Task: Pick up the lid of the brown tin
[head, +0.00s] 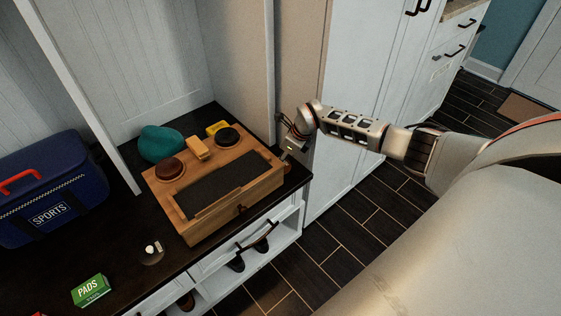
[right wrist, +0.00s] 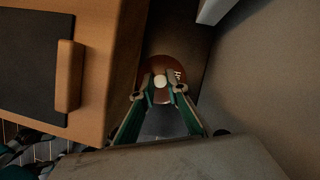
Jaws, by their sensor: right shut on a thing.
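My right gripper (head: 287,150) is at the right end of the wooden box (head: 237,196), close to the partition. In the right wrist view my right gripper (right wrist: 160,82) is shut on a round brown lid-like piece (right wrist: 150,65) with pale lettering. Whether a tin is under it is hidden. A round brown tin (head: 171,169) sits on the left of the box top in the head view. A black round tin (head: 227,135) sits further back on the box. My left gripper is not in view.
A wooden brush (head: 199,148) lies between the tins. A blue sports bag (head: 48,190) and a green pads box (head: 91,290) stand on the dark counter (head: 125,238). A partition (head: 296,60) rises at the right.

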